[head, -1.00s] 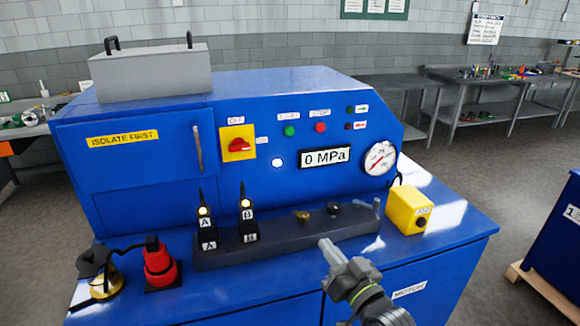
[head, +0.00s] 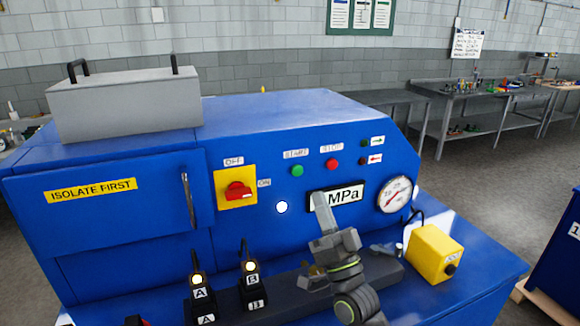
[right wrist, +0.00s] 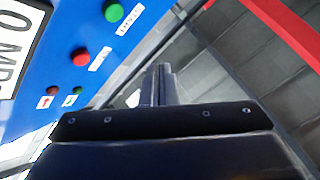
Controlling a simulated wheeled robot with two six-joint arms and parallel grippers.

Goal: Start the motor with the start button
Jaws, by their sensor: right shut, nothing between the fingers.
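The green START button (head: 297,170) sits on the blue machine's front panel (head: 130,235), left of the red STOP button (head: 332,164). My right gripper (head: 320,197) is shut and empty. It stands in front of the pressure display (head: 345,195) and hides its left part; it is below the START button and apart from it. In the right wrist view, the green button (right wrist: 113,12) and red button (right wrist: 81,57) show at the upper left of my shut fingers (right wrist: 160,72). My left gripper is not in view.
A red rotary switch (head: 238,190) on a yellow plate is left of the buttons. A gauge (head: 394,194) and a yellow box (head: 433,254) are at the right. Two black levers, A (head: 200,288) and B (head: 250,282), stand on the front ledge.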

